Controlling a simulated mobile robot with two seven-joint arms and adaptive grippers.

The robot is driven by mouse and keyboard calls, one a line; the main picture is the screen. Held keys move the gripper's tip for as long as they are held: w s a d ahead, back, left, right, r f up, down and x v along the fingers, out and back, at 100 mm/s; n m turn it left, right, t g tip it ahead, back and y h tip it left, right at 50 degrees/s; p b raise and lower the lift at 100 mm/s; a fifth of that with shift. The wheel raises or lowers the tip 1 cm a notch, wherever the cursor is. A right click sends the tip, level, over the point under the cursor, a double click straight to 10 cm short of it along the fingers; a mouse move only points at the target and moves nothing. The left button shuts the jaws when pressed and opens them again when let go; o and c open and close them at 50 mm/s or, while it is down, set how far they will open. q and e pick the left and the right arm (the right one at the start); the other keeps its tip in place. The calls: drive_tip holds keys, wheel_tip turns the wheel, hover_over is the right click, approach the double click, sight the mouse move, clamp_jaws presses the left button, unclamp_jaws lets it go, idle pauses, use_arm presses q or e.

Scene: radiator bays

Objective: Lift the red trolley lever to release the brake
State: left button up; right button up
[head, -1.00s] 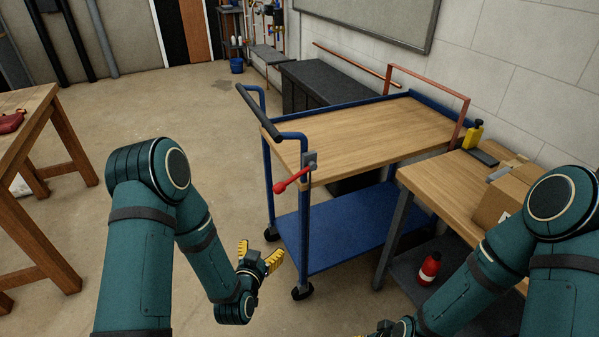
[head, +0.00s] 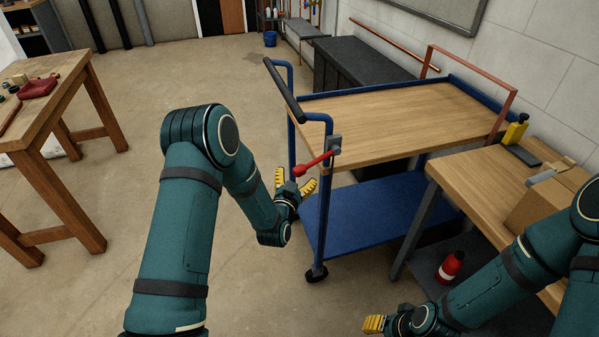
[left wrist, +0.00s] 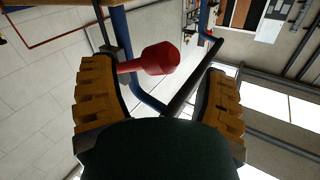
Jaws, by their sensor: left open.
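The red trolley lever (head: 314,164) sticks out to the left from a grey bracket on the corner post of the blue trolley (head: 327,225), its knob end slightly lower than its pivot. My left gripper (head: 295,180) is open, with yellow fingers pointing up, just below the knob. In the left wrist view the red knob (left wrist: 160,59) lies between the two open fingers (left wrist: 160,100), beyond their pads; I cannot tell whether anything touches. My right gripper (head: 374,324) is low at the bottom, only partly seen, and its jaws cannot be made out.
A wooden workbench (head: 470,190) with a cardboard box (head: 540,203) stands to the right, a red bottle (head: 450,267) on its lower shelf. A wooden table (head: 60,110) stands at the left. The floor between table and trolley is clear.

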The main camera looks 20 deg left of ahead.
sight(316, 161)
use_arm(q)
drive_tip(key=shift+w, duration=1.8)
clamp_jaws()
